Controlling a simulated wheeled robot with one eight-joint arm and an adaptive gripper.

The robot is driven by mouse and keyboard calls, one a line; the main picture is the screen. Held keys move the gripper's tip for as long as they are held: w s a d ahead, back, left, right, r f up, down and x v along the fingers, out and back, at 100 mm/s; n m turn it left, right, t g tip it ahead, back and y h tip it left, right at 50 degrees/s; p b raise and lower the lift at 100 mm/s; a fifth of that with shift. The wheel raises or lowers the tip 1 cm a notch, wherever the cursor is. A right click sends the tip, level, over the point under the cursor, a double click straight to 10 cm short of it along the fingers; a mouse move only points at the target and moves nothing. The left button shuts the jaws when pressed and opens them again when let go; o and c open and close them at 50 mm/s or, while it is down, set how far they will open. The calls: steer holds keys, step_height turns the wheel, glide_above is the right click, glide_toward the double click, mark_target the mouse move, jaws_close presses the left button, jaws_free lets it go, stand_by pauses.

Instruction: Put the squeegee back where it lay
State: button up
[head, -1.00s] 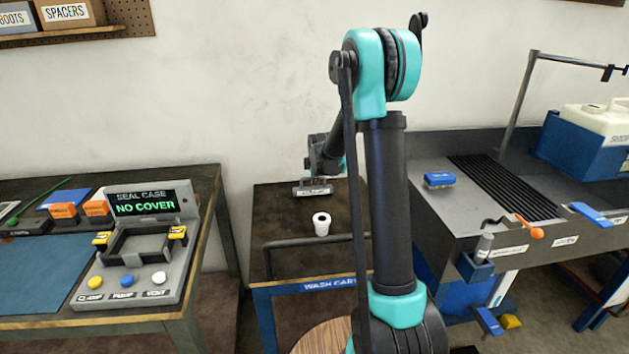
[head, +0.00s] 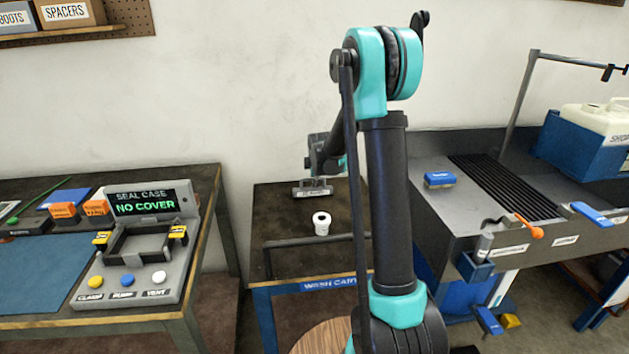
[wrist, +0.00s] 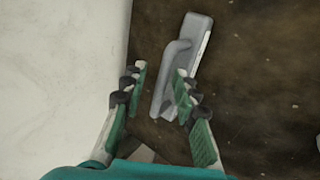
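A grey piece with a loop handle and a small printed label (head: 312,193) lies on the dark top of the wash cart (head: 275,215), near its back. It looks like the squeegee, though its label is too small to read. In the wrist view its grey body and handle (wrist: 195,45) lie ahead of my gripper (wrist: 160,82) and partly behind the right finger.
A white roll (head: 321,223) stands on the cart in front of the grey piece. A pale wall rises close behind. The seal case station (head: 140,250) is on the left bench. A sink counter with a blue brush (head: 438,180) stands to the right.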

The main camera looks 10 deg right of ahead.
steer(key=v, duration=1.1)
steer(key=shift+r, duration=0.2)
steer(key=shift+s, duration=0.1)
